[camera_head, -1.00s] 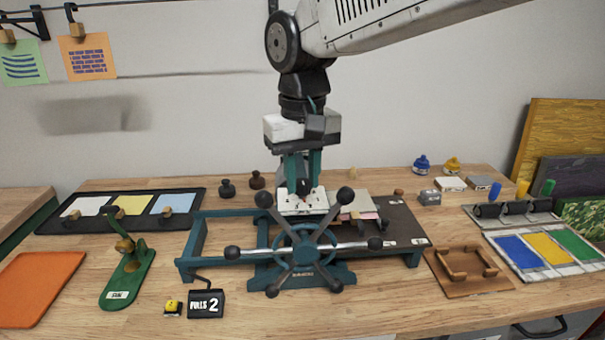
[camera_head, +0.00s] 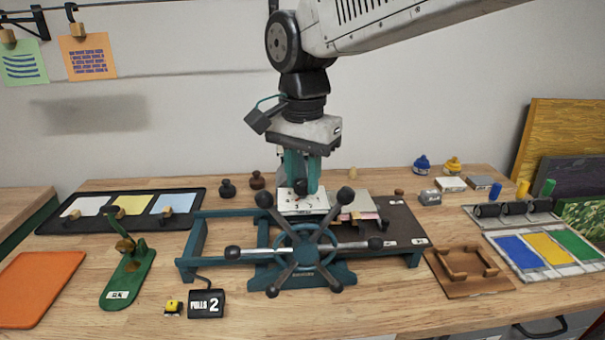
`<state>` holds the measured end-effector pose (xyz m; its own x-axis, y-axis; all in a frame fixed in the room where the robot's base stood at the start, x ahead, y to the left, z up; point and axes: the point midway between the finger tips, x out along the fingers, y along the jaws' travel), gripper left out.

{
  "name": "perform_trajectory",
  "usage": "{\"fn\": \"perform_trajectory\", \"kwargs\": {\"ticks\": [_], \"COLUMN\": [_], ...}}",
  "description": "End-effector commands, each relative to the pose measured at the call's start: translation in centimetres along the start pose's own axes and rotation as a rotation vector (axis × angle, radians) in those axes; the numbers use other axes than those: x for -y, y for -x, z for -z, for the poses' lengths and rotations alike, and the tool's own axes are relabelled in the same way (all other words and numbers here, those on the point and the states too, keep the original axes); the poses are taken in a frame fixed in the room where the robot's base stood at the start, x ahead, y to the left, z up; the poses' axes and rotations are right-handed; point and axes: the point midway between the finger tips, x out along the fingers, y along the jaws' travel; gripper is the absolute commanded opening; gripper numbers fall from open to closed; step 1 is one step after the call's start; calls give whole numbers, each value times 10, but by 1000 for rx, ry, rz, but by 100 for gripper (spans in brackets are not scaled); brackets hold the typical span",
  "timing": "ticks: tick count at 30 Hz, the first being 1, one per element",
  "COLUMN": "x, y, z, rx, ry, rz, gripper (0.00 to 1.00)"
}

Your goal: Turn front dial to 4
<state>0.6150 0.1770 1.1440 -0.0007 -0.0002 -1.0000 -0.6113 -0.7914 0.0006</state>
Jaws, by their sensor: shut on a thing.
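The front dial is a small dark knob (camera_head: 300,187) above a white plate with small numerals (camera_head: 304,203). It stands on the teal press behind the star wheel (camera_head: 305,248). My gripper (camera_head: 302,180) points straight down with its teal fingers closed around the knob. The fingers cover most of the knob, and the number it points to cannot be read.
The wheel's ball-ended spokes rise just in front of the plate. A black sign reading "PULLS 2" (camera_head: 207,304) stands at the front. A green stand (camera_head: 129,277) is to the left, and a brown framed board (camera_head: 468,270) to the right.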

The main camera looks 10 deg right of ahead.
Motion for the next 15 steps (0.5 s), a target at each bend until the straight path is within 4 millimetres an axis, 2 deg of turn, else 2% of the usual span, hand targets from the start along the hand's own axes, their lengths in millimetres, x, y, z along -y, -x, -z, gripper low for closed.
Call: {"fn": "perform_trajectory", "kwargs": {"ticks": [15], "x": [1], "y": [2], "z": [2], "rx": [-4], "ry": [-398], "rz": [6], "gripper": [4]}}
